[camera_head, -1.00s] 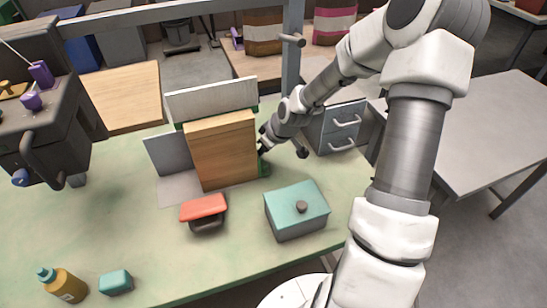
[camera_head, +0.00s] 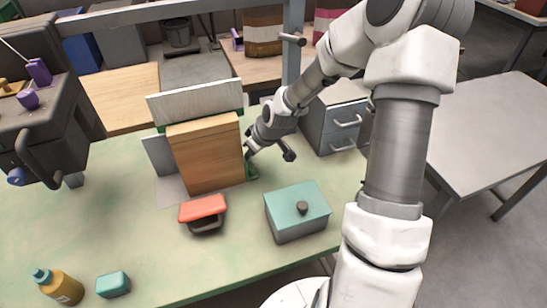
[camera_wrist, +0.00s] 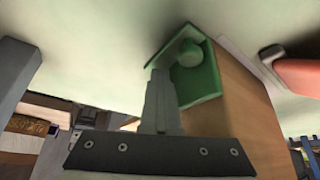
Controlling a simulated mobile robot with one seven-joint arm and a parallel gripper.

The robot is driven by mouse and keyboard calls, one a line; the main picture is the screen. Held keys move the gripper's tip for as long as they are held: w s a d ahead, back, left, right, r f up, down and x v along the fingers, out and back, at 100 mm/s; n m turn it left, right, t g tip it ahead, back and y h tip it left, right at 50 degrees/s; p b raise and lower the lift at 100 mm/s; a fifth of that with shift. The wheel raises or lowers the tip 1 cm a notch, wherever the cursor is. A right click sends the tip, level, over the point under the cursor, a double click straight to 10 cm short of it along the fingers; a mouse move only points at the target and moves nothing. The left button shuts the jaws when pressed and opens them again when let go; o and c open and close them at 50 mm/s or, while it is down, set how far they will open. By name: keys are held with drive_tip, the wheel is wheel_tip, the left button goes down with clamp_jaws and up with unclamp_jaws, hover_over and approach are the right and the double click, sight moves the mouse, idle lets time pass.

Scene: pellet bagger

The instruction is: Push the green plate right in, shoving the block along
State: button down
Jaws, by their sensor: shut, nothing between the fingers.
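The green plate (camera_wrist: 204,82) stands against the end of the wooden block in the wrist view, with a round green knob (camera_wrist: 190,54) on its face. In the head view only a green sliver of the plate (camera_head: 251,172) shows at the block's right side. The wooden block (camera_head: 208,158) stands upright on the green table. My gripper (camera_head: 249,154) is shut and empty, at the block's right end. In the wrist view its fingers (camera_wrist: 160,82) overlap the plate's near edge, beside the knob; I cannot tell whether they touch.
A pale upright board (camera_head: 195,103) stands behind the block, and a grey panel (camera_head: 157,155) at its left. A red-topped item (camera_head: 202,207) lies in front. A teal-lidded box (camera_head: 297,208) stands front right. A dark machine (camera_head: 40,125) is at the left.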

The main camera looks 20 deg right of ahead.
drive_tip(key=d+r+p, duration=0.3)
drive_tip(key=r+p, duration=0.4)
drive_tip(key=r, duration=0.1)
drive_tip(key=shift+p, duration=0.4)
